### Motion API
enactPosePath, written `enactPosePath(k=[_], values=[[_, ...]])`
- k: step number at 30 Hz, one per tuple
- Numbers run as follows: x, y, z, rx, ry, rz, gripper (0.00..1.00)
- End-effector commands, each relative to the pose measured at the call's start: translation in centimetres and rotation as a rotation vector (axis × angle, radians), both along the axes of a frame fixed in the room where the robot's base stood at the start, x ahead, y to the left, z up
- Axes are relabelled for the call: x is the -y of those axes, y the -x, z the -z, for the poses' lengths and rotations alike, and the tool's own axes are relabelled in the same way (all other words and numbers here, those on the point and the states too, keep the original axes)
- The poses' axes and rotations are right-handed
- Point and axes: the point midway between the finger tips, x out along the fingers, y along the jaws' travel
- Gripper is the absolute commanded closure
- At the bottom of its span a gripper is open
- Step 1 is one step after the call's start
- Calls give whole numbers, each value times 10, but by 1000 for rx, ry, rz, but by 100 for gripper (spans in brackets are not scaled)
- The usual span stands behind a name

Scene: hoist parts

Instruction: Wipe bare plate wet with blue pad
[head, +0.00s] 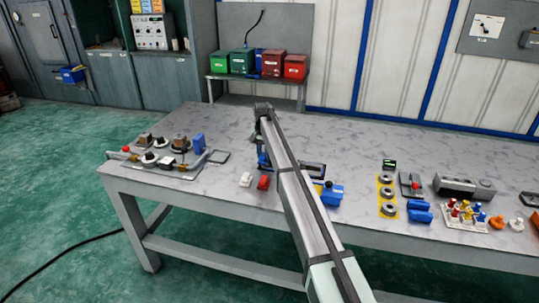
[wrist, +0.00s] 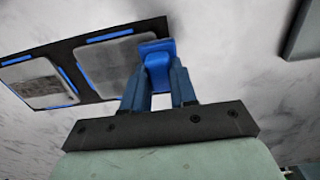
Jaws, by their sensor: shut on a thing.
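My gripper (wrist: 158,82) is shut on a blue pad (wrist: 156,47), which sticks out past the blue fingertips. The pad is over the right end of a black holder (wrist: 70,53) with two grey plates. The right plate (wrist: 112,58) looks plain grey and is partly covered by the pad. The left plate (wrist: 38,82) carries a darker grey rectangle. I cannot tell whether the pad touches the right plate. In the head view my gripper (head: 263,160) is small beside the holder (head: 314,169), which my arm partly hides.
On the grey table (head: 230,140), a white block (head: 246,180) and a red block (head: 264,183) lie near the front edge. A tray of fittings (head: 165,160) is at left. Blue parts (head: 332,194) and several other parts stand at right. The table's back middle is clear.

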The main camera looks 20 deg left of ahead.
Motion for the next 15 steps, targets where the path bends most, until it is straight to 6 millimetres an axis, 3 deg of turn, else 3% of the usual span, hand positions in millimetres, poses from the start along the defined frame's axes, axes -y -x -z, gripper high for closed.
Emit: enactPosePath(k=[5, 15], values=[[-2, -17, 0, 0, 0, 1, 100], [30, -15, 0, 0, 0, 1, 100]])
